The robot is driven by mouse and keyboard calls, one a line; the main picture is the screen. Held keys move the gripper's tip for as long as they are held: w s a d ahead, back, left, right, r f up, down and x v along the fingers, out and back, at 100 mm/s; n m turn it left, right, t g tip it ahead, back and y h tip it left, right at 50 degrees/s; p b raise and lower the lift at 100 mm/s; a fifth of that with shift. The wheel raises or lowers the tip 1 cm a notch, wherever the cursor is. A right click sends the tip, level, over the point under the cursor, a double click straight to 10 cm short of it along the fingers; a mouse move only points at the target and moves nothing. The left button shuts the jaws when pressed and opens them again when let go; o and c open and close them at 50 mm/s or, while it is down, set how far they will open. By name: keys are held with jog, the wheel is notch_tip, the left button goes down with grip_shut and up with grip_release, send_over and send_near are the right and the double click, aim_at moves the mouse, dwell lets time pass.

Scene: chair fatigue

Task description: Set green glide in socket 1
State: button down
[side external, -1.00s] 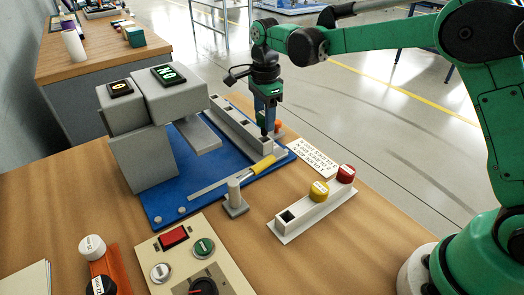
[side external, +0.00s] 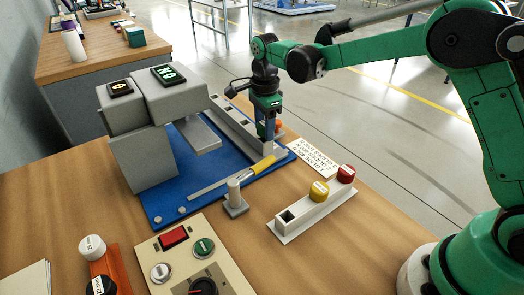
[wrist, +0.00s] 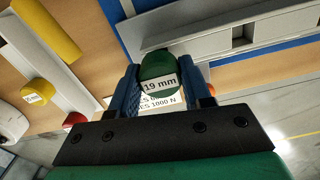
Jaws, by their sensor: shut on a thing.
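My gripper (side external: 267,133) is shut on the green glide (wrist: 158,68), a round piece labelled "19 mm" that sits between the blue fingers in the wrist view. In the side view the fingers hide most of it. The gripper points down at the near right end of the long grey socket rail (side external: 231,131). The rail also shows beside the glide in the wrist view (wrist: 192,42), with a dark square socket in it. I cannot tell whether the glide touches the rail or is in a socket.
An orange piece (side external: 279,126) stands just behind the fingers. A yellow-handled tool (side external: 262,165) lies in front of the rail. A light holder (side external: 312,217) carries yellow (side external: 319,191) and red (side external: 346,174) glides. A grey press (side external: 150,125) stands left. A printed card (side external: 314,158) lies right.

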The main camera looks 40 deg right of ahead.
jog(key=shift+f, duration=0.15)
jog(key=shift+c, duration=1.5)
grip_release()
jog(key=shift+r, duration=2.8)
jog(key=shift+r, duration=0.1)
jog(key=s+d+n+t, duration=0.1)
jog(key=s+n+t, duration=0.2)
jog(key=s+n, duration=0.5)
jog(key=s+d+r+n+t, duration=0.1)
jog(key=s+n+t, duration=0.3)
jog(key=s+n, duration=0.4)
jog(key=d+n, duration=0.1)
jog(key=n, duration=0.2)
jog(key=shift+s+r+n, duration=0.15)
jog(key=shift+r+n, duration=0.15)
